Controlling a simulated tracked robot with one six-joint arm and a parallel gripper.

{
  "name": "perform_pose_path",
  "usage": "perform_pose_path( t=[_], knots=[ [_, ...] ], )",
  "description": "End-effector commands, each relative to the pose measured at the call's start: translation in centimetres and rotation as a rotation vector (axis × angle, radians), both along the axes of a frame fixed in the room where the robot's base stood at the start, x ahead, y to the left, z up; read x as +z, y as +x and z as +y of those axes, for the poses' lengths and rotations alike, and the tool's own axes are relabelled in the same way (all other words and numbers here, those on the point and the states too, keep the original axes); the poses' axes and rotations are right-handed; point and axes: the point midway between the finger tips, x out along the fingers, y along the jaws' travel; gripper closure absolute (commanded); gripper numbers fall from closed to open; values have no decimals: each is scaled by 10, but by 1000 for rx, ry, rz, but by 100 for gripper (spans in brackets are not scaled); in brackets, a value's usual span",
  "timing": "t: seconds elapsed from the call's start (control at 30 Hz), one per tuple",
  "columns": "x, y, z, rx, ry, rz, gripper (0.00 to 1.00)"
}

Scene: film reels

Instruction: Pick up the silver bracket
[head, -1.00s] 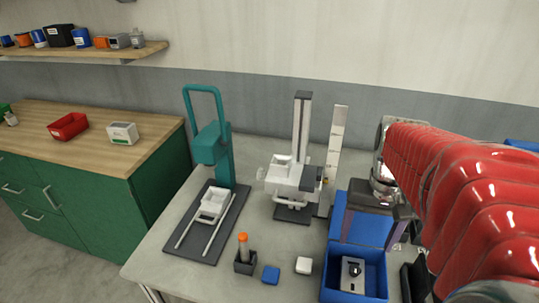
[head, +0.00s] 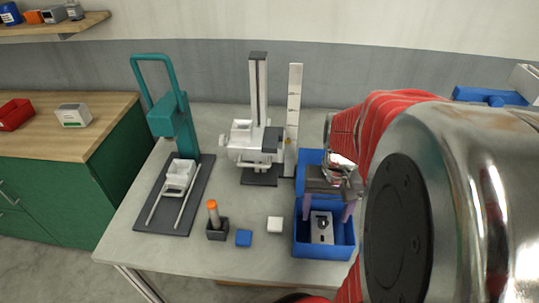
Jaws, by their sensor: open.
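The silver bracket (head: 321,229), a flat plate with a dark round part on it, lies in the front part of the blue bin (head: 300,249) on the table in the head view. My gripper (head: 326,216) is over the bin, with its two fingers pointing down on either side of the bracket as seen from here. It is open and holds nothing. I cannot tell how far the fingertips are above the bracket. My arm hides the table to the right of the bin.
A teal press (head: 172,115), a white stand machine (head: 243,140) and an upright ruler (head: 293,110) stand behind and to the left. An orange-topped tool in a dark holder (head: 217,230), a blue block (head: 244,238) and a white block (head: 275,225) sit left of the bin.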

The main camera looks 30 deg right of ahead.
Motion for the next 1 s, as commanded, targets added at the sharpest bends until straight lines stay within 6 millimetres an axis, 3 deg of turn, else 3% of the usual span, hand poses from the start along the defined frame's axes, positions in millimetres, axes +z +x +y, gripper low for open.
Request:
perform_pose_path(
  t=[0.23, 0.6, 1.0],
  knots=[
    [-6, -1, 1, -1, 1, 2, 31],
    [-49, -2, 3, -2, 2, 2, 31],
    [-52, -2, 3, -2, 0, 0, 31]
  ],
)
